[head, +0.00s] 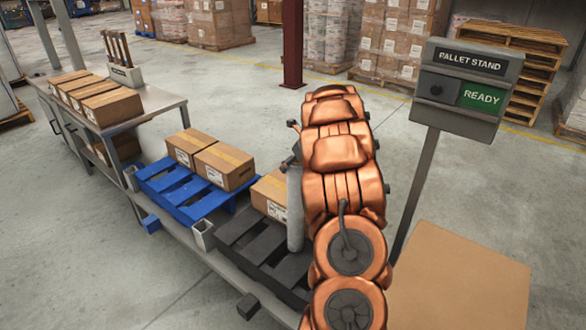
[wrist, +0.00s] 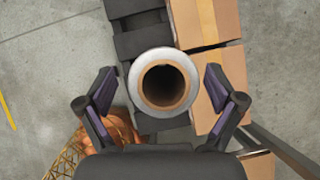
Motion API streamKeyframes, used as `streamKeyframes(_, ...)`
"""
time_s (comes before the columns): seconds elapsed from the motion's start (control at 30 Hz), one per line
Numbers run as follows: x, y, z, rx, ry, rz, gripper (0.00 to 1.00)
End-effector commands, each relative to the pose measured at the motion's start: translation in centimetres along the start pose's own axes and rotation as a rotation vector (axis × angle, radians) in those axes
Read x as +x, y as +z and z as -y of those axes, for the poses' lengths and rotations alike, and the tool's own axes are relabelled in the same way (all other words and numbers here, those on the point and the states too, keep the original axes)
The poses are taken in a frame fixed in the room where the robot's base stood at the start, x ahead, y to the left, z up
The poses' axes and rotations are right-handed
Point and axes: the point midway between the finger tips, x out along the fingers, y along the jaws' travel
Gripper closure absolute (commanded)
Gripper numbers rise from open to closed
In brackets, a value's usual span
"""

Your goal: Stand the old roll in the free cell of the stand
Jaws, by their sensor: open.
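The old roll (head: 295,210) is a grey wrapped cylinder, upright at the dark pallet, partly hidden by my arm. In the wrist view I look down on its pale ring end and brown hollow core (wrist: 188,84). My gripper (wrist: 160,78) is open, one finger on each side of the roll with gaps showing; its fingers are mostly hidden in the head view. A small pale stand (head: 127,76) with a dark label is on the bench at the far left. It holds brown upright tubes (head: 115,46); its free cell is too small to make out.
The bench (head: 160,103) also bears several cartons (head: 110,107). A low frame bears a blue pallet (head: 180,193) with cartons and a dark pallet (head: 240,228) with a carton (head: 268,193) beside the roll. A PALLET STAND sign post (head: 415,190) rises at right. Floor at front left is clear.

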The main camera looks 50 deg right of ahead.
Motion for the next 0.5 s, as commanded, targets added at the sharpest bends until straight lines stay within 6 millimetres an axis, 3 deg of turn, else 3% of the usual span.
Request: streamKeyframes(0.5, -7.6, -0.1, 0.1, 0.001, -0.003, 0.002, 0.07)
